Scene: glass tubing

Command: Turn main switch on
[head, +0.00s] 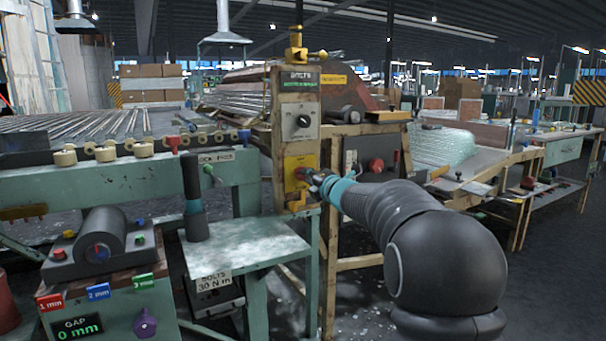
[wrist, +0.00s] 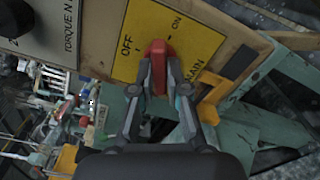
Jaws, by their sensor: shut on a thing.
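The main switch is a red handle (wrist: 156,62) on a yellow plate (wrist: 188,38) marked OFF, ON and MAIN in the wrist view. My gripper (wrist: 158,80) is shut on the red handle, with one finger on each side of it. The handle lies between the OFF and ON marks in the picture; which one it is set to I cannot tell. In the head view my gripper (head: 311,180) reaches the yellow plate (head: 300,163) on the upright panel from the right, and the red handle (head: 301,173) shows just beside its tips.
Above the plate is a black dial (head: 303,121) on the same panel (head: 285,98). A yellow bracket (wrist: 212,100) sits close to my fingers. A green bench (head: 240,245) stands below left, with a dark cylinder (head: 194,205) on it.

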